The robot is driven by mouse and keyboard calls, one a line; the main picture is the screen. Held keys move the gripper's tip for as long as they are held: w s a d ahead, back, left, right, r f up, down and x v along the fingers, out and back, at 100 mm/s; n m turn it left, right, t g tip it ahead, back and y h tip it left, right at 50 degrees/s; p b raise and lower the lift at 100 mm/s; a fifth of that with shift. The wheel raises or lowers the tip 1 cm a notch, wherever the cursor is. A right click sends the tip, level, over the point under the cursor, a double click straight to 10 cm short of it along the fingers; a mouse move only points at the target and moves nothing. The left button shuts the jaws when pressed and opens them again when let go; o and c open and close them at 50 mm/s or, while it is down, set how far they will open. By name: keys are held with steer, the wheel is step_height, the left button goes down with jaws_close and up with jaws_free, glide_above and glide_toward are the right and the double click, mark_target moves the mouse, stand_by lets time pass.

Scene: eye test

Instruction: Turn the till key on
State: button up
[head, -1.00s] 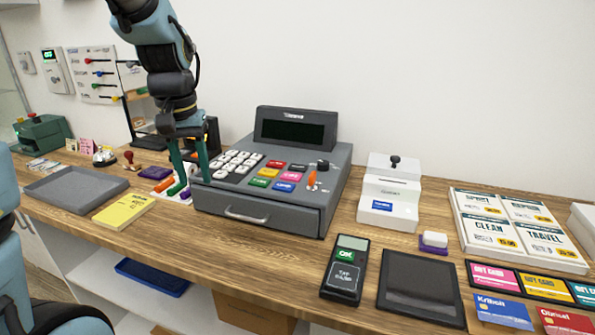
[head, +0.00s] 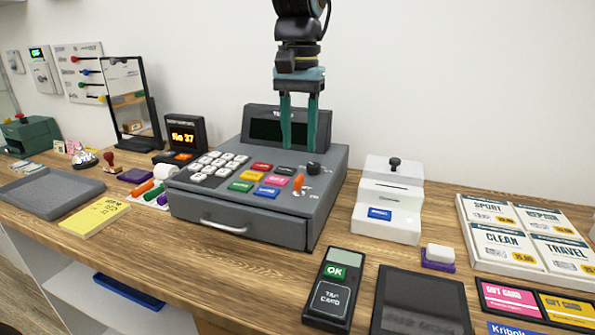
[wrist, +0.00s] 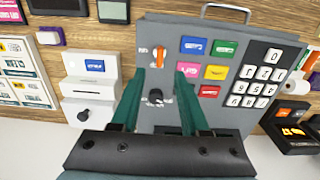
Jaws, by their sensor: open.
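The grey till (head: 240,205) stands on the wooden counter, its drawer shut. On the right of its sloped top is an orange key-like piece (head: 298,182), with a black round knob (head: 314,169) just behind it. Both show in the wrist view, the orange piece (wrist: 160,58) and the black knob (wrist: 156,97), with small unreadable labels around them. My gripper (head: 298,146) is open and empty, pointing down above the till, in front of its display. In the wrist view its green fingers (wrist: 160,72) stand either side of the knob's line of sight, apparently touching nothing.
White number keys (head: 220,162) and coloured buttons (head: 267,192) lie left of the orange piece. The raised display (head: 262,118) stands behind. A white box with a black knob (head: 388,205) is to the right, a card reader (head: 333,290) in front.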

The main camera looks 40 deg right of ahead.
mark_target(299, 176)
step_height(299, 176, down, 8)
steer(key=shift+r+p, duration=0.1)
steer(key=shift+p, duration=0.5)
jaws_close()
